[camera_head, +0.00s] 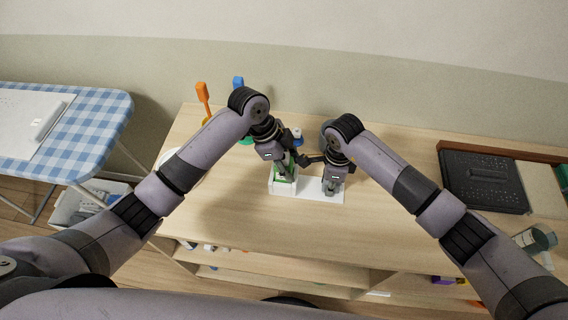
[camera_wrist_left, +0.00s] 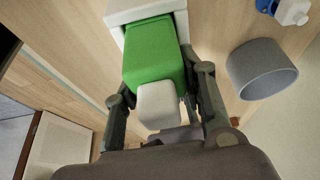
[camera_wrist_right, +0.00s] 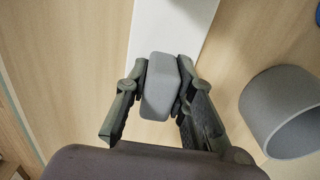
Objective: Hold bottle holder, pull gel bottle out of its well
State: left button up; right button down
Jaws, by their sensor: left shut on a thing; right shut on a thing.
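The white bottle holder (camera_head: 311,193) stands on the wooden table; its white base also shows in the right wrist view (camera_wrist_right: 172,25). A green gel bottle with a white cap shows in the left wrist view (camera_wrist_left: 154,52), its lower end inside the holder's square white well (camera_wrist_left: 140,10). My left gripper (camera_wrist_left: 165,82) is shut on the bottle, one finger on each side near the cap. My right gripper (camera_wrist_right: 163,84) is shut on a grey upright block (camera_wrist_right: 160,88) on the holder's base. In the head view the grippers hide much of both.
A grey round cup (camera_wrist_right: 283,112) stands just behind the holder. A white and blue item (camera_wrist_left: 290,12) is near it. Orange (camera_head: 203,92) and blue (camera_head: 238,82) brushes stand at the back left. A dark board (camera_head: 484,180) lies at the right. Table in front is clear.

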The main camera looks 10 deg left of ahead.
pick_arm(q)
grip_shut()
jog(key=shift+r, duration=0.1)
jog(key=shift+r, duration=0.1)
jog(key=shift+w+r, duration=0.1)
jog(key=shift+r, duration=5)
jog(key=shift+a, duration=0.1)
jog(key=a, duration=1.1)
jog(key=shift+a, duration=0.4)
